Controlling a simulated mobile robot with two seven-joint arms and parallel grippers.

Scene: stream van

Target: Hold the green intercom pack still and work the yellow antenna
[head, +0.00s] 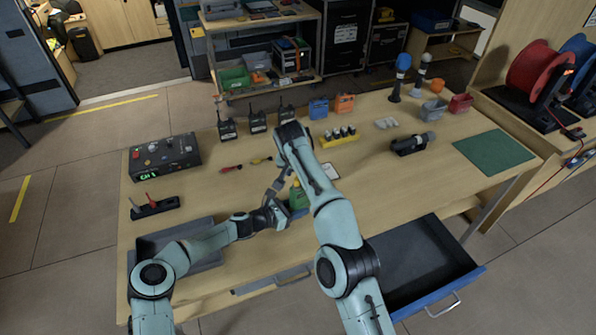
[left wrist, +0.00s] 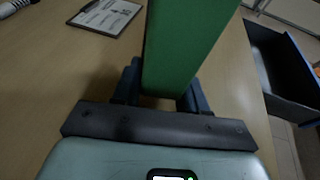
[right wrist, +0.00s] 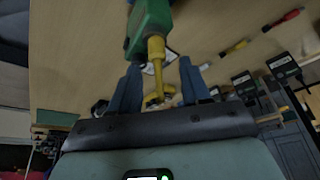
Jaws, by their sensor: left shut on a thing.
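In the left wrist view the pack's plain green body (left wrist: 185,45) stands between the fingers. In the right wrist view the green pack (right wrist: 148,25) has the yellow antenna (right wrist: 157,65) sticking out towards my right gripper (right wrist: 160,72). Its two blue fingers are open on either side of the antenna, with visible gaps.
An open blue-fronted drawer (head: 428,268) juts out at front right. A grey tray (head: 205,262) lies at front left. Screwdrivers (head: 232,168), a clipboard (head: 330,171) and a yellow battery holder (head: 338,141) lie near my right arm. Several radios (head: 257,122) stand behind.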

